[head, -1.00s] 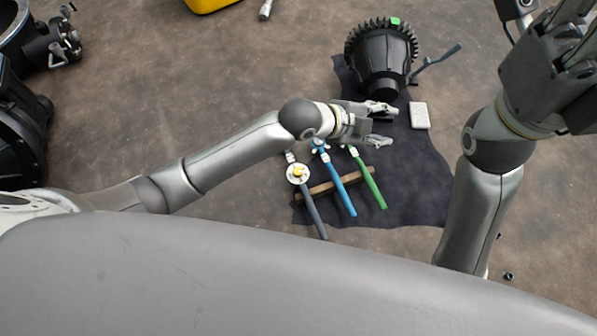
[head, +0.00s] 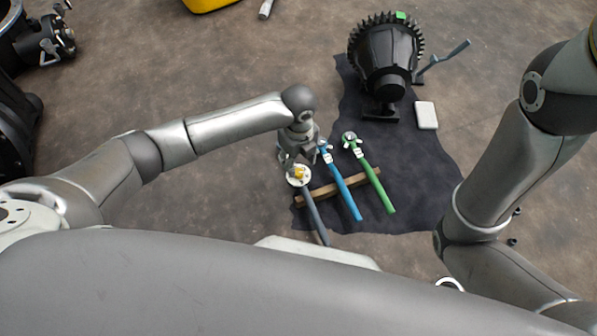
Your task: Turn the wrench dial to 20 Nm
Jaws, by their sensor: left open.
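Three torque wrenches lie side by side on a dark mat (head: 420,205): a grey one (head: 315,215), a blue one (head: 345,188) and a green one (head: 376,182). The grey one has a round white dial with a yellow knob (head: 299,175) at its head end. My left gripper (head: 297,160) is open and points down just behind the white dial. Its fingers are small and partly hidden, and I cannot tell whether they touch the dial. The dial's markings are too small to read. My right arm shows at the right, but its gripper is outside the view.
A wooden bar (head: 330,189) lies under the wrench handles. A black gear housing (head: 386,60) stands at the back of the mat, with a white block (head: 426,115) to its right. Dark machine parts stand at the far left. The brown floor between is clear.

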